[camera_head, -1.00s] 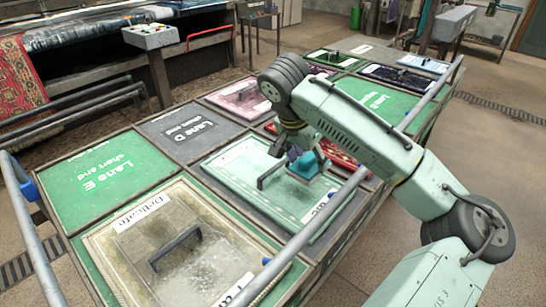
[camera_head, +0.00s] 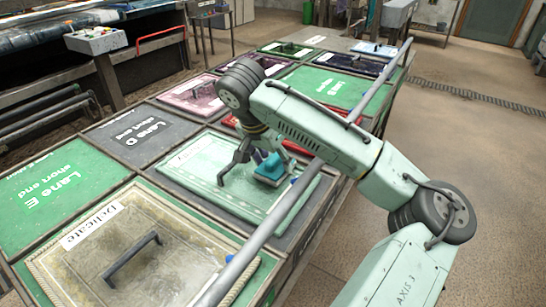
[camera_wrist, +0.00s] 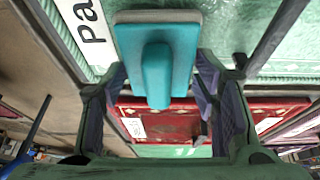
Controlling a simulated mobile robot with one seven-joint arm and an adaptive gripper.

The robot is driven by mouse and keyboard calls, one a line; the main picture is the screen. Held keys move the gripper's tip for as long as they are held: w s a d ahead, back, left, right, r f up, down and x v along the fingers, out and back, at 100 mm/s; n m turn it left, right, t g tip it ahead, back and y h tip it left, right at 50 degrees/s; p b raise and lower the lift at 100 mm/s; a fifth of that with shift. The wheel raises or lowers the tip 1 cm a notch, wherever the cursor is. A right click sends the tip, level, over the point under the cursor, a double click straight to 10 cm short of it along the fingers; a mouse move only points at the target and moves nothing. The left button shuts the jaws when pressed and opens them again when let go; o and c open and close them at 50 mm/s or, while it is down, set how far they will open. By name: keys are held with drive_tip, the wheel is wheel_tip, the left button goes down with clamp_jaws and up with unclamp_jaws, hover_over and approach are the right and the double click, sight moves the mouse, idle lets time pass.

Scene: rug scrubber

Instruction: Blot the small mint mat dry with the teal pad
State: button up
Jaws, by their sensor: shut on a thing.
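The small mint mat (camera_head: 190,166) lies flat in a bay on the bench, pale green with a lighter border. It also shows in the wrist view (camera_wrist: 250,35). My gripper (camera_head: 252,160) is over its right part, shut on the teal pad (camera_head: 270,168). In the wrist view the pad (camera_wrist: 186,45) shows a raised teal handle towards my gripper (camera_wrist: 158,95) and a grey rim. I cannot tell whether its underside touches the mat. The arm hides the mat's far right corner.
A brownish mat marked Delicate (camera_head: 95,280), with a dark handle, lies nearer. Red (camera_wrist: 180,112) and pink (camera_head: 195,95) mats lie beyond. A metal rail (camera_head: 270,220) runs along the bench's right side, close to the pad. Lane E (camera_head: 45,190) and Lane D (camera_head: 140,135) are bare.

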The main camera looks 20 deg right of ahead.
drive_tip(key=shift+f, duration=0.15)
idle(0.3)
drive_tip(key=shift+f, duration=0.15)
drive_tip(key=shift+f, duration=0.1)
idle(1.8)
wheel_tip(320, 180, up, 5)
drive_tip(key=p, duration=0.3)
drive_tip(key=shift+p, duration=0.35)
drive_tip(key=shift+f, duration=0.15)
drive_tip(key=shift+a, duration=0.1)
